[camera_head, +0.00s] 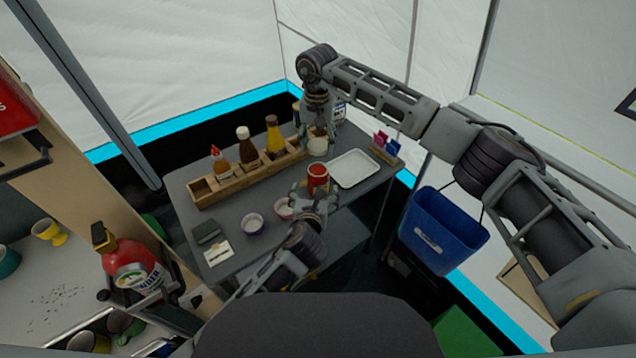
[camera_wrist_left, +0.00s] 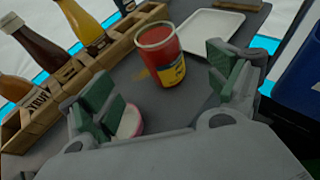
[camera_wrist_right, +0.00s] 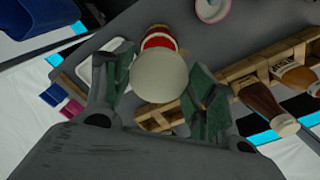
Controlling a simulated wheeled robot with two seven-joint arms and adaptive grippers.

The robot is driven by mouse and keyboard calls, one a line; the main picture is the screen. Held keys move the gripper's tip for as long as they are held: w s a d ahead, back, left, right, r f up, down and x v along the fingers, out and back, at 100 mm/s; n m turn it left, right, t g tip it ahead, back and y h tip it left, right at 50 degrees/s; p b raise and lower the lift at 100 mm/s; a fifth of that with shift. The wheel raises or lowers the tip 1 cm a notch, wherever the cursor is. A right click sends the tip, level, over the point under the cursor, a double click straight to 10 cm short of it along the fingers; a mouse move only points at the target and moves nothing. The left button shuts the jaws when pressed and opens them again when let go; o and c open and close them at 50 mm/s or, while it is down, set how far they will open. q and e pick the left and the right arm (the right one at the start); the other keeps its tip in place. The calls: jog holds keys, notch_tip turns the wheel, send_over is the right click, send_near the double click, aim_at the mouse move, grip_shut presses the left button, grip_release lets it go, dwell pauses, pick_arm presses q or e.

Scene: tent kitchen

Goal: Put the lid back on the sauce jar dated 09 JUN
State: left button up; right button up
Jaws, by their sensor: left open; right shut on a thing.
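The red sauce jar (camera_head: 317,178) with a yellow label stands upright on the grey table; its mouth looks uncovered in the left wrist view (camera_wrist_left: 160,57). No date is readable. My left gripper (camera_head: 314,197) is open just in front of the jar, with the jar between or just beyond its fingertips in the left wrist view. My right gripper (camera_head: 317,128) is shut on a cream round lid (camera_wrist_right: 158,78), held apart from the table behind the jar in the head view (camera_head: 318,147). In the right wrist view the lid partly overlaps the jar (camera_wrist_right: 158,40).
A wooden rack (camera_head: 250,177) with several sauce bottles stands behind left. A pink bowl (camera_head: 284,209) is close to my left gripper; a purple bowl (camera_head: 253,225) is further left. A white tray (camera_head: 355,168) lies right of the jar, near a card holder (camera_head: 385,148).

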aim_at(318, 176)
pick_arm(q)
jog(key=shift+x, duration=5.8)
jog(key=c, duration=1.5)
pick_arm(e)
jog(key=shift+f, duration=2.5)
